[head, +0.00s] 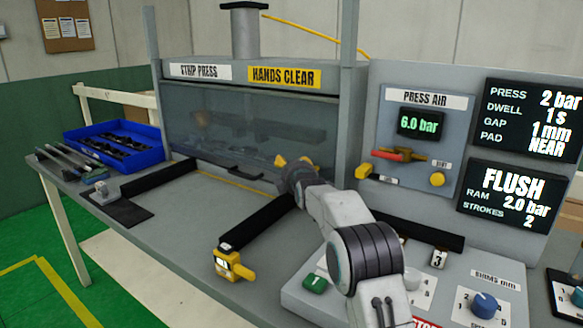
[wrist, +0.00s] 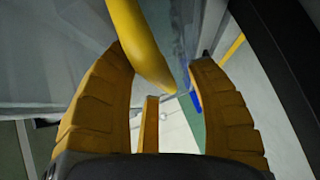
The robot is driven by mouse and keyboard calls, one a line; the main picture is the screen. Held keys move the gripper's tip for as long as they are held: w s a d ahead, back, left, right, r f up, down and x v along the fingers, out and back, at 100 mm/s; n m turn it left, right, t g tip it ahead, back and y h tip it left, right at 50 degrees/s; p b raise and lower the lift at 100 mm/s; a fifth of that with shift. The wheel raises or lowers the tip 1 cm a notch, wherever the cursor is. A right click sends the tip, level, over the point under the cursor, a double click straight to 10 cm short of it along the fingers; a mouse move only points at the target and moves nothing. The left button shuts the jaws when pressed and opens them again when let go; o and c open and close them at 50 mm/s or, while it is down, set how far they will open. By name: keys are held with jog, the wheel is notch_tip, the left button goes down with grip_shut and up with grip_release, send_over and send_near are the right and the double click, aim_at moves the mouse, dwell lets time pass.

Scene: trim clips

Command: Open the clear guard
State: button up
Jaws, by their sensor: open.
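The clear guard (head: 225,130) is a see-through panel across the front of the strip press. It is down, with its lower edge near the bench. A dark handle (head: 245,173) sits low at its middle. My gripper (head: 293,160) is in front of the guard's lower right part, with yellow fingers. The wrist view shows my gripper (wrist: 163,70) open, with a smooth yellow bar (wrist: 140,45) running down between the fingers. I cannot tell whether the fingers touch the bar or what it is fixed to. My arm hides the guard's lower right corner.
A blue tray (head: 115,155) stands left of the press. Dark rails (head: 158,179) lie on the bench (head: 185,225), with a yellow gauge (head: 230,264) at the front. The press air panel (head: 415,140) and the control console (head: 490,275) are to the right.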

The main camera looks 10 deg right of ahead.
grip_shut()
dwell(0.3)
jog(key=shift+r, duration=0.1)
jog(key=p, duration=1.3)
send_near(291, 101)
jog(key=w, duration=0.2)
jog(key=w+a, duration=0.1)
jog(key=w, duration=0.1)
jog(key=shift+w, duration=0.25)
jog(key=shift+c, duration=0.2)
grip_release()
jog(key=shift+f, duration=0.3)
jog(key=s+r, duration=0.1)
jog(key=s, duration=1)
jog(key=shift+s+r, duration=0.4)
